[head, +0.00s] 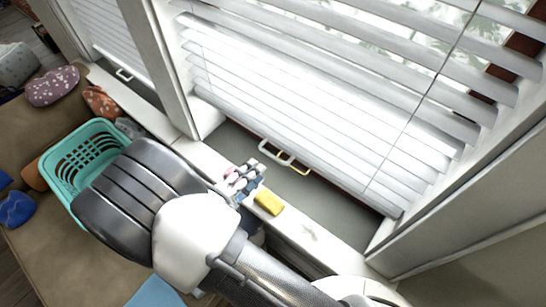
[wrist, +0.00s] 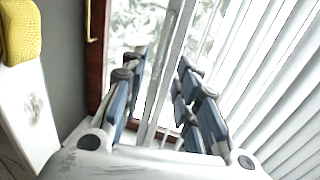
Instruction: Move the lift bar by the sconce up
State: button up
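A white lift bar (head: 272,154) hangs at the lower edge of the large white blind in the head view. A second lift bar (head: 124,75) shows on the smaller blind at the upper left. No sconce is in view, so I cannot tell which bar is by it. My gripper (head: 243,182) is close to the large blind's bar, at its lower left. In the wrist view my gripper (wrist: 160,100) is open, with its blue-padded fingers apart. White strips pass between or behind them; I cannot tell whether one is the bar, or whether anything touches.
A yellow sponge-like block (head: 269,202) lies on the white sill beside my gripper. A brass handle (head: 298,167) sits behind the blind's bar. A teal basket (head: 84,158) and several cushions (head: 53,86) lie at the left. A thin cord (head: 412,112) hangs before the blind.

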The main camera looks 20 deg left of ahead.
aim_at(273, 156)
jog(key=b+x, duration=0.2)
jog(key=x, duration=0.7)
jog(key=shift+w+d, duration=0.15)
jog(key=shift+w, duration=0.05)
jog(key=shift+c, duration=0.3)
grip_shut()
